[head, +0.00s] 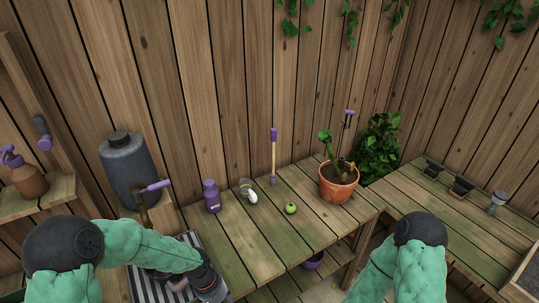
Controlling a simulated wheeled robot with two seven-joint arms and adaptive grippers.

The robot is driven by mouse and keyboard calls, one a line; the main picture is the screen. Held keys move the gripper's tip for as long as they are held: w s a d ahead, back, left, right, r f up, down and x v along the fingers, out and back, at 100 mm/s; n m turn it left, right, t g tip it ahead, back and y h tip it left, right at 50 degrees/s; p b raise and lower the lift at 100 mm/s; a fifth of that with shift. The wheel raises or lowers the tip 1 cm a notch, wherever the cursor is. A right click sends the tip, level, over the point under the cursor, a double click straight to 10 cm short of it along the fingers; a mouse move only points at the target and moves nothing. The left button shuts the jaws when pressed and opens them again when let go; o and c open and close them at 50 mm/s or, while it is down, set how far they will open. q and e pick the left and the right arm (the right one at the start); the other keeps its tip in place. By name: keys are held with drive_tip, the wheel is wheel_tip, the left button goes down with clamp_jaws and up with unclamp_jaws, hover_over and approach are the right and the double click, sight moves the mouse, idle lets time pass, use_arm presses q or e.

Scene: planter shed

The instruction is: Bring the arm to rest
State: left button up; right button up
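My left arm comes in from the left, and its dark wrist and gripper (210,287) point down over the striped mat (190,239) at the bottom edge. The fingers are not clear there, so I cannot tell whether they are open or hold anything. My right arm shows only its green sleeve and dark joint at the lower right; its gripper is out of the frame.
A grey tank (128,171) stands left.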

use_arm(q)
drive_tip(key=s+d+f+n+t+h, duration=0.1)
drive_tip(key=s+d+f, duration=0.3)
drive_tip(key=s+f, duration=0.5)
wheel_tip(320, 180, down, 4)
drive_tip(key=shift+s+d+f+n+h, duration=0.2)
drive_tip(key=shift+s+d+n+h, duration=0.1)
drive_tip(key=shift+n, duration=0.6)
